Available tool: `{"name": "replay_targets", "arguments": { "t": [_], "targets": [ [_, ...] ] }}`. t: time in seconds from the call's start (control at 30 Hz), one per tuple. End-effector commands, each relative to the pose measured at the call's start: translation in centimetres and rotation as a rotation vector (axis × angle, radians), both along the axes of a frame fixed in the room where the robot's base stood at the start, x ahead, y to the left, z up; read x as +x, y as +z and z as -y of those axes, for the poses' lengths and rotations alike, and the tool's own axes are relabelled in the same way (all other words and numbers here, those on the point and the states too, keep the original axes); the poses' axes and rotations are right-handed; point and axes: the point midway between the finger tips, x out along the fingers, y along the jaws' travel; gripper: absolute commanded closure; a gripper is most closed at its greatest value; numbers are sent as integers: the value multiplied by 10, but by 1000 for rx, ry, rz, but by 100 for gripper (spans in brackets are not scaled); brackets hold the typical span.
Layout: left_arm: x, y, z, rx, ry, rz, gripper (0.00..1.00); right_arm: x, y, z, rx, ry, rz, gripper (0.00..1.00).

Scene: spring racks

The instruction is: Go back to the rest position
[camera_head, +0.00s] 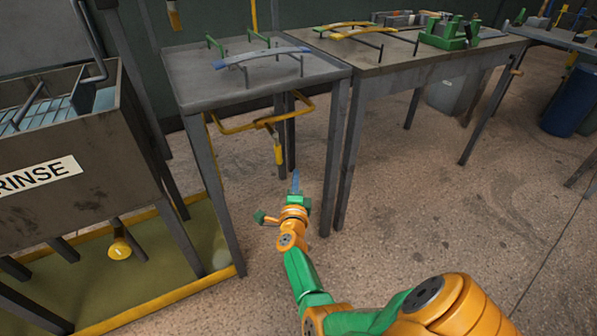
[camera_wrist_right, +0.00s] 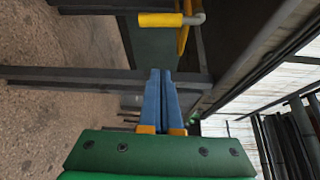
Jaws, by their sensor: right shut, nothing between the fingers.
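My right gripper (camera_head: 296,182) is at the end of my green and orange right arm, in front of the small grey table and below its top. In the right wrist view its two blue fingers (camera_wrist_right: 160,100) lie together, with nothing between them. My left gripper is not in either view. A yellow curved spring (camera_head: 350,31) lies on a rack on the larger table (camera_head: 400,62).
A tank labelled RINSE (camera_head: 60,180) stands at left over a yellow-edged tray (camera_head: 190,285). A yellow bar with a hanging handle (camera_head: 277,150) sits under the small table; the handle also shows in the right wrist view (camera_wrist_right: 160,20). Open floor (camera_head: 430,200) lies to the right.

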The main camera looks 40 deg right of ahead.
Motion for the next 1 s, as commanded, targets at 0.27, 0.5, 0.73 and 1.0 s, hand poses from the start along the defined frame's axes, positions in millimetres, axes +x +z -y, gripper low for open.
{"name": "replay_targets", "arguments": {
  "t": [0.27, 0.5, 0.73, 1.0],
  "targets": [
    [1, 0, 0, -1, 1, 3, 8, 0, 0, 0, 0, 0, 0, 100],
    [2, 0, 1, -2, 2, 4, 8, 0, -58, -45, -159, 212, -276, 100],
    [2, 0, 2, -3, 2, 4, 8, -111, -239, -157, -602, 877, -995, 100],
    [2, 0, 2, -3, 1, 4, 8, -295, -337, -195, -924, 1483, -1448, 100]
  ]
}}
